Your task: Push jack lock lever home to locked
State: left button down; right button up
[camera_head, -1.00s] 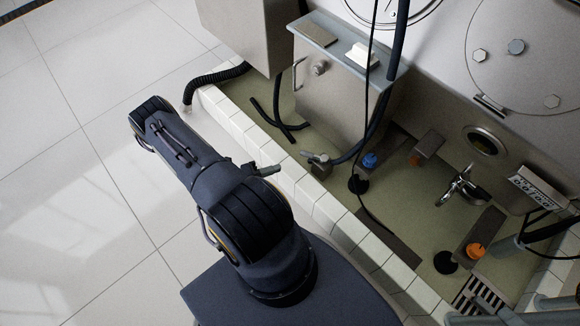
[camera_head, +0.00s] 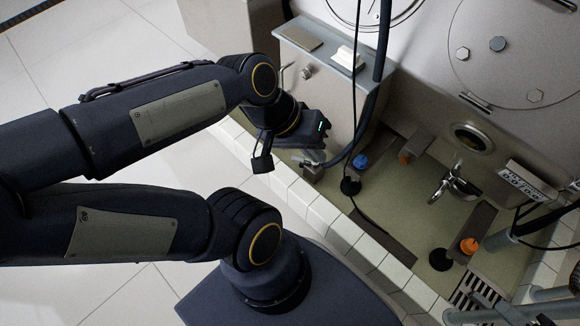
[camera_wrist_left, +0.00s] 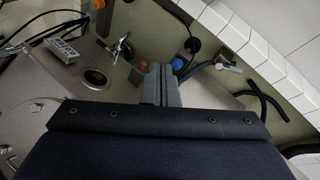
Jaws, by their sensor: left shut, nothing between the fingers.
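I cannot tell for certain which part is the jack lock lever. A blue-topped fitting (camera_head: 360,161) and an orange-topped fitting (camera_head: 468,246) stand in the tiled pit, each near a black round foot. My left gripper (camera_head: 318,130) is above the pit's near edge, up and left of the blue fitting; its body hides its fingers in the head view. In the left wrist view its grey fingers (camera_wrist_left: 161,84) are shut and empty. The blue fitting (camera_wrist_left: 178,64) appears just beside them there, with an apparent gap. My right gripper is not in view.
A steel cabinet (camera_head: 318,85) stands behind my left gripper. A grey hose fitting (camera_head: 309,167) lies close below it. A white-tiled kerb (camera_head: 320,210) edges the pit. A tap (camera_head: 452,184) and sight glass (camera_head: 472,138) are at right. A thin black cable hangs across.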

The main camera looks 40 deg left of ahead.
aim_at(300, 158)
jog(key=l+u, duration=0.15)
jog(key=u, duration=0.35)
jog(key=l+u, duration=0.15)
jog(key=u, duration=0.35)
jog(key=l+u, duration=0.15)
jog(key=u, duration=0.35)
jog(key=k+l, duration=0.2)
